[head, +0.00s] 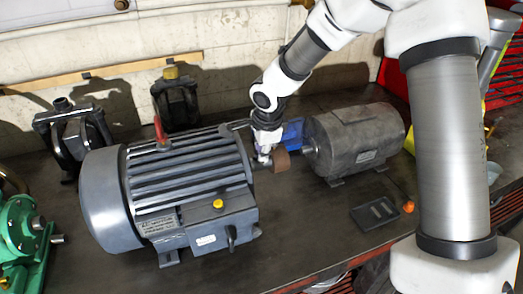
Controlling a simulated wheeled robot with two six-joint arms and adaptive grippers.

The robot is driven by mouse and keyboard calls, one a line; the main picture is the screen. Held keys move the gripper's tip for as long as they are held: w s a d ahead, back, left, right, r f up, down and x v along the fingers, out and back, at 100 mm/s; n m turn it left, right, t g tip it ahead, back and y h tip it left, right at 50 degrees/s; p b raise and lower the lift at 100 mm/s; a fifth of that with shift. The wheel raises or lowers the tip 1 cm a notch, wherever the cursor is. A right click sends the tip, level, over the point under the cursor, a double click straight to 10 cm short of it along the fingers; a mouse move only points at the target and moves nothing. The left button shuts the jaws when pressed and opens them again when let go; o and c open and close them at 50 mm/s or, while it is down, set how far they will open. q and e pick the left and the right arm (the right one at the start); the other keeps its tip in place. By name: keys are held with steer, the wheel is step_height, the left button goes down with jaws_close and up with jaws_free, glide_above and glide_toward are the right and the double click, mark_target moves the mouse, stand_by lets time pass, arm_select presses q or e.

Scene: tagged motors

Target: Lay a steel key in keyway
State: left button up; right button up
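A large grey finned motor (170,192) stands on the dark bench at the left of centre, its shaft end facing right. A smaller dark grey motor (354,140) stands right of it, with a short shaft pointing left. My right gripper (263,158) points down in the gap between the motors, close to the large motor's shaft end. Its fingers are too small to tell open from shut or whether they hold a key. The keyway cannot be made out. A small dark tray (358,221) with pale bar-like pieces (381,210) lies front right. My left gripper is out of view.
A brown cylinder (282,160) is just right of my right gripper, with a blue object (293,133) behind it. Dark pullers (177,100) stand at the back left, a green machine (18,235) at the left edge. An orange-handled tool (408,206) lies beside the tray.

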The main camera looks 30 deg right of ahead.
steer(key=shift+o, duration=0.4)
steer(key=shift+r, duration=0.35)
steer(key=v, duration=1.1)
steer(key=shift+r, duration=0.2)
steer(key=shift+s, duration=0.1)
